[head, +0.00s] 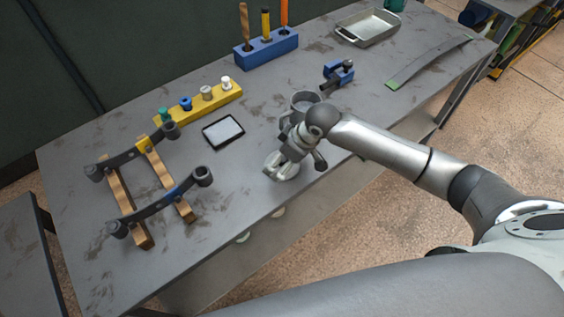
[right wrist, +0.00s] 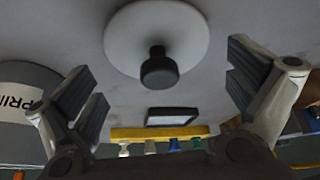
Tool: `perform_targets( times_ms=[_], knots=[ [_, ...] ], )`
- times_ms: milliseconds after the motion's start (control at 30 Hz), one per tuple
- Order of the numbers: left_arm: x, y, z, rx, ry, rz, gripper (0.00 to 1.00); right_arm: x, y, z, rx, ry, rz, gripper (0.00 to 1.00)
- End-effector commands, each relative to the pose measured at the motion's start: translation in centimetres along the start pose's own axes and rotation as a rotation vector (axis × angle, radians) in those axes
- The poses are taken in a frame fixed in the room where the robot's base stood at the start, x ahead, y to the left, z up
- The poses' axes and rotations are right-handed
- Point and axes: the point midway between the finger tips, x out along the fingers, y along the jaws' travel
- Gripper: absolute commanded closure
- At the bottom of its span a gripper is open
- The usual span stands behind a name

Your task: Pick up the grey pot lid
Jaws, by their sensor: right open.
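The grey pot lid (right wrist: 130,35) is a pale round disc with a black knob (right wrist: 160,68) at its centre, lying on the grey bench in the right wrist view. My right gripper (right wrist: 165,88) is open, with its two fingers spread to either side of the knob and nothing between them. In the head view my right gripper (head: 283,168) is low over the near part of the bench and largely hides the lid. I cannot tell how far the fingertips are from the lid. My left gripper is not in view.
A grey pot (head: 304,98) stands just behind my right gripper. A black-framed tablet (head: 223,132) and a yellow peg rack (head: 213,102) lie to the left. Curved springs on wooden bars (head: 129,202) fill the bench's left. A blue holder (head: 268,47) and metal tray (head: 366,32) stand farther back.

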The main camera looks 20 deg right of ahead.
Motion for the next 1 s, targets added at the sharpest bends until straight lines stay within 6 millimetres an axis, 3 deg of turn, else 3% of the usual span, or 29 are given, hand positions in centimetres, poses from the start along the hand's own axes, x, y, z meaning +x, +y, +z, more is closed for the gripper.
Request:
perform_targets(
  times_ms=[333,1000],
  knots=[
    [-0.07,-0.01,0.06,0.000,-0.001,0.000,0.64,0.96,0.01,0.04,-0.001,0.000,0.001,0.00],
    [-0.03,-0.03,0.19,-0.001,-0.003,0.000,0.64,1.13,0.01,0.36,0.000,-0.007,0.001,0.86]
  ],
)
